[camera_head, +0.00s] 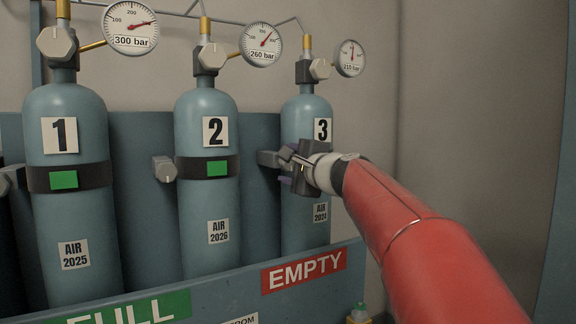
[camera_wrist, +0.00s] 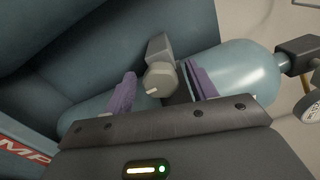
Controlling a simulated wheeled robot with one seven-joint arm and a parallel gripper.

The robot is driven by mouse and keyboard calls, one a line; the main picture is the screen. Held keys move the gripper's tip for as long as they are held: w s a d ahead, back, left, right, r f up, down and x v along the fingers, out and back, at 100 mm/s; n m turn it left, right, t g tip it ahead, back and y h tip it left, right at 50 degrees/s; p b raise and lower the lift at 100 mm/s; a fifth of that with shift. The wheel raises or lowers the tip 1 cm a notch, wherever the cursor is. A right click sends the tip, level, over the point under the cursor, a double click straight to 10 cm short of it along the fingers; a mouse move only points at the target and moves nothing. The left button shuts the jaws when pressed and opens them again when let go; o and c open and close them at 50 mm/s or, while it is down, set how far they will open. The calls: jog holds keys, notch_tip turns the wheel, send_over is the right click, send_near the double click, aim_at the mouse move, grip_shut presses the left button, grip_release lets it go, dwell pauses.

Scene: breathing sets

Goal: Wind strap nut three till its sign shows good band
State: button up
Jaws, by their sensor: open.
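Cylinder 3 (camera_head: 303,112) stands at the right of the row, its strap mostly hidden behind my gripper (camera_head: 287,167). Strap nut three (camera_head: 266,158) is a grey knob at the cylinder's left side, partly covered by my gripper. In the wrist view, the nut (camera_wrist: 160,80) shows a round face with a small pale pin. My gripper's purple fingers (camera_wrist: 161,88) are open, one on each side of the nut, with gaps visible. I cannot tell how deep the nut lies between them. The sign on strap three is hidden in both views.
Cylinders 1 (camera_head: 70,220) and 2 (camera_head: 206,125) stand to the left, their strap signs green. A rack front board (camera_head: 230,288) with FULL and EMPTY labels runs below. Gauges (camera_head: 261,44) hang above.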

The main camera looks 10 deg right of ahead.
jog(key=b+v, duration=0.1)
jog(key=v, duration=0.6)
jog(key=s+a+f+n+g+p, duration=0.1)
jog(key=s+a+f+n+g, duration=0.15)
jog(key=s+f, duration=0.3)
jog(key=s+a+f+n+g+h+p, duration=0.1)
jog(key=s+a+f+n+g, duration=0.1)
jog(key=s+f+n, duration=0.3)
jog(key=s+a+f+n+g+p, duration=0.1)
jog(key=s+a+f+n+g, duration=0.15)
jog(key=s+f, duration=0.35)
jog(key=s+d+f+n+g+h, duration=0.2)
jog(key=s+f+n, duration=0.1)
jog(key=s+f, duration=0.4)
jog(key=s+d+f+n+g+h+p, duration=0.1)
jog(key=s+d+f+n+g+h, duration=0.1)
jog(key=s+f, duration=0.4)
notch_tip(320, 180, down, 3)
jog(key=shift+s+d+f+n+g+h, duration=0.1)
jog(key=shift+s+d+n+g+h, duration=0.25)
jog(key=shift+n, duration=0.55)
jog(key=shift+a, duration=0.1)
